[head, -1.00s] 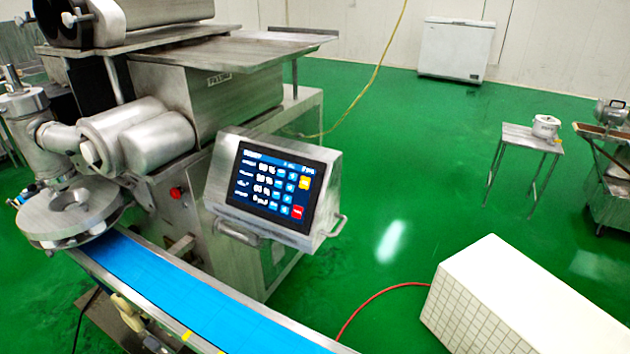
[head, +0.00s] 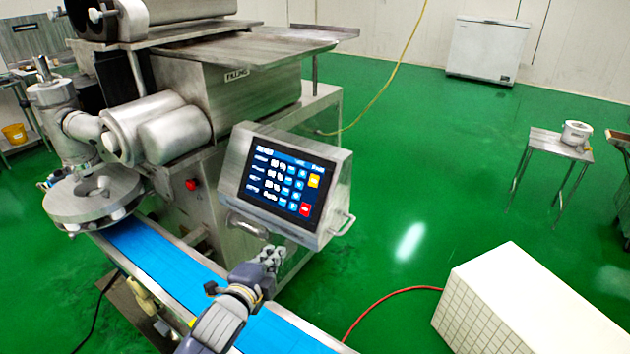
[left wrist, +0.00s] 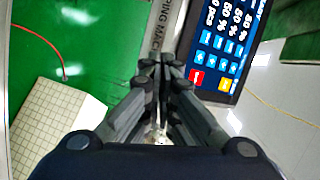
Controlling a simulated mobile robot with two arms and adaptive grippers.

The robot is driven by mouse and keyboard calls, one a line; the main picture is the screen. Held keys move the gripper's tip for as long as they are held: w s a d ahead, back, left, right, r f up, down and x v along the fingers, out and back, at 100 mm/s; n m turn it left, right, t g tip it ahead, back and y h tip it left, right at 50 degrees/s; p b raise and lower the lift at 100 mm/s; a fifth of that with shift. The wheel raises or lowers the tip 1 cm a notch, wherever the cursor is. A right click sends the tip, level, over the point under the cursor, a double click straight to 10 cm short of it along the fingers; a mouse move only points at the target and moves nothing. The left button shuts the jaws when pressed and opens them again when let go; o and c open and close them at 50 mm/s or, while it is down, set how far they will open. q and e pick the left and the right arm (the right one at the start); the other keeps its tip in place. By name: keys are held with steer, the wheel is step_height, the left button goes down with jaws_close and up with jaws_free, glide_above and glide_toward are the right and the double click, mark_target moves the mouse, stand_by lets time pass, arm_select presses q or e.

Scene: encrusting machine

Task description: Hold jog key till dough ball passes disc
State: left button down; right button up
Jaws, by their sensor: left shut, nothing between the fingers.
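The touch panel (head: 286,184) is lit, with rows of white figures, blue keys, a yellow key (head: 314,180) and a red key (head: 305,210). It also shows in the left wrist view (left wrist: 228,45), turned on its side. My left gripper (head: 272,254) is shut and empty, just below the panel's lower edge and apart from it. In the left wrist view its fingertips (left wrist: 161,62) are together beside the panel. The round disc (head: 92,194) sits over the far end of the blue belt (head: 165,262). I see no dough ball. My right gripper is not in view.
A red button (head: 191,184) is on the machine's side. A metal handle (head: 343,223) sticks out at the panel housing's right. A white tiled block (head: 530,305) stands at the lower right, with a red hose (head: 385,297) beside it. Green floor (head: 420,190) lies open behind.

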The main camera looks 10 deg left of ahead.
mark_target(314, 181)
arm_select(q)
steer(key=w+r+m+t+h, duration=0.1)
steer(key=w+r+m+t, duration=0.1)
steer(key=r+m, duration=0.3)
steer(key=w+r+m+t+h, duration=0.2)
steer(key=w+r+m+t, duration=0.1)
steer(key=r, duration=0.9)
steer(key=shift+w+d+r+m, duration=0.15)
steer(key=shift+w+d+m, duration=0.3)
steer(key=shift+m, duration=0.65)
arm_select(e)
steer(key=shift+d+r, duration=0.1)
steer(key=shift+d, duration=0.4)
arm_select(q)
steer(key=shift+a, duration=0.1)
